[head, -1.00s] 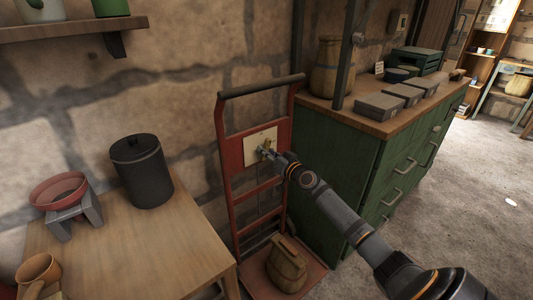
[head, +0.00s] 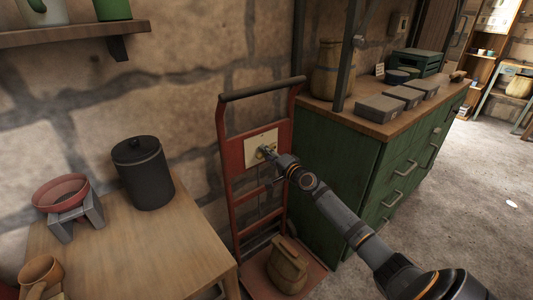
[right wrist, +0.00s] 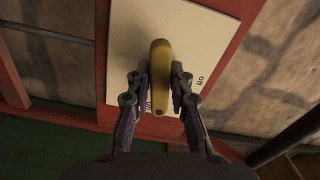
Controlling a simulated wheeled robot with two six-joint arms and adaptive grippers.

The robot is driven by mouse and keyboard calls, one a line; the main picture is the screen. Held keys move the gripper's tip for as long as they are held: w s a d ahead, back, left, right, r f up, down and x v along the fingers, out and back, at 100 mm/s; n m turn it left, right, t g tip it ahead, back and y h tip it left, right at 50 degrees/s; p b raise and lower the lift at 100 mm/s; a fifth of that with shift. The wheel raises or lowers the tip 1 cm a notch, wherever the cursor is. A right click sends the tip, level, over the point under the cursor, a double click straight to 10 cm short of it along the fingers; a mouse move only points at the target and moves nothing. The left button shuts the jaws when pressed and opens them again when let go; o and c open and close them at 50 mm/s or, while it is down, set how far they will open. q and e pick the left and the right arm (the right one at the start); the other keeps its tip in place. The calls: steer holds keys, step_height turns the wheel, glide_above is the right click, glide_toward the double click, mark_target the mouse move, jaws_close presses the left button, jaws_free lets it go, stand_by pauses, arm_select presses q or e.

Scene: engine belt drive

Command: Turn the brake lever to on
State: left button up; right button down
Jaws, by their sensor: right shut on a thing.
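The brake lever is a yellow bar (right wrist: 160,72), upright in the right wrist view, over a cream plate (right wrist: 128,40). The plate (head: 254,150) is fixed to the red hand truck (head: 230,150) in the head view. My right gripper (head: 265,151) is at the plate. In the right wrist view its two fingers (right wrist: 160,85) are closed on either side of the lever. Another label near the lever's lower end is partly hidden by the left finger. My left gripper is not in view.
A wooden table (head: 180,245) with a black canister (head: 144,175) stands at left. A green cabinet (head: 335,185) stands close on the right of the truck. A tan container (head: 287,267) sits on the truck's base. Open floor (head: 480,200) lies at right.

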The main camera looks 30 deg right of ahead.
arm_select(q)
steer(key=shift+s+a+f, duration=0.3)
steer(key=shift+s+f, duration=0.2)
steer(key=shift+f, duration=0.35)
arm_select(e)
steer(key=shift+m, duration=1.5)
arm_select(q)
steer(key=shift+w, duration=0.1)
arm_select(e)
steer(key=c, duration=1.2)
jaws_free()
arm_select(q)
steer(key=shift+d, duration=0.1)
arm_select(e)
steer(key=s, duration=0.8)
steer(key=s+d, duration=0.1)
steer(key=s, duration=0.3)
steer(key=shift+f, duration=0.1)
